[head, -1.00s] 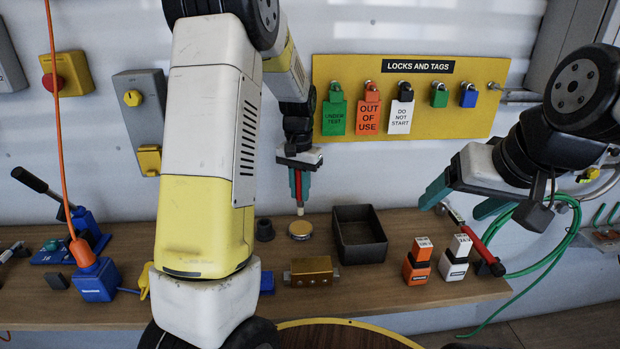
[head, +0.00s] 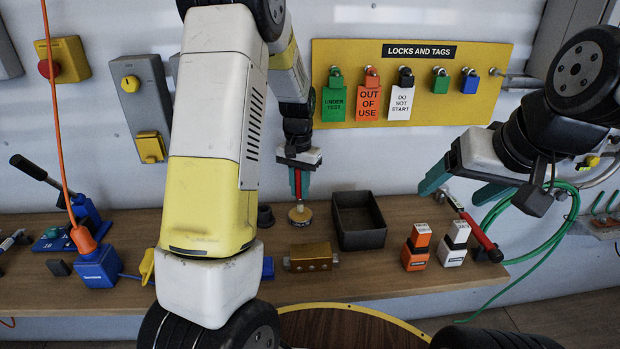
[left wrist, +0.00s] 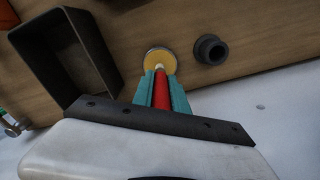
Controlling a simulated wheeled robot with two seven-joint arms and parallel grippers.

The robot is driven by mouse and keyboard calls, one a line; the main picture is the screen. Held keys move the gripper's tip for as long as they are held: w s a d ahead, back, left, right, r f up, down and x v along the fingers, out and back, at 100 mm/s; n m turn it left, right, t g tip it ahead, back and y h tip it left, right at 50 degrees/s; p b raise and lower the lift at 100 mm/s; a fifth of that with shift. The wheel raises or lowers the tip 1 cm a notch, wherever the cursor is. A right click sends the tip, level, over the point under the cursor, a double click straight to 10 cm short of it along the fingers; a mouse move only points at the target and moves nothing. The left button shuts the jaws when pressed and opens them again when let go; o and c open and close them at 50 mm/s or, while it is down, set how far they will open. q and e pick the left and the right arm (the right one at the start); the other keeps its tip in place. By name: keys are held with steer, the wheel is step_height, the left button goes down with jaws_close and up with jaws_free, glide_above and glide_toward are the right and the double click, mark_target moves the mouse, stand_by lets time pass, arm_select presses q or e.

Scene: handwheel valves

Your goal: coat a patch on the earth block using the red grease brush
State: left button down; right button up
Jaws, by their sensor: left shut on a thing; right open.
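The red grease brush (head: 298,184) is upright in my left gripper (head: 299,187), which is shut on it. In the left wrist view the brush (left wrist: 163,92) points at a round tin (left wrist: 160,61) with a yellowish top. The brush's pale tip is at the tin (head: 300,215) and overlaps its top; whether it touches I cannot tell. The earth block, a brass-coloured block (head: 311,257), sits on the bench in front of the tin. My right gripper (head: 461,187) is open and empty over the right part of the bench.
A black open tray (head: 359,222) stands right of the tin, and a dark ring-shaped cup (left wrist: 209,49) stands beside it. Orange (head: 417,247) and white (head: 454,244) small blocks stand further right, near a red-handled tool (head: 480,236) and green hose. Tags hang on the yellow board (head: 408,82).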

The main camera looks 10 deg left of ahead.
arm_select(q)
steer(key=shift+f, duration=0.6)
stand_by(1.4)
steer(key=shift+r, duration=0.1)
steer(key=shift+r, duration=3.5)
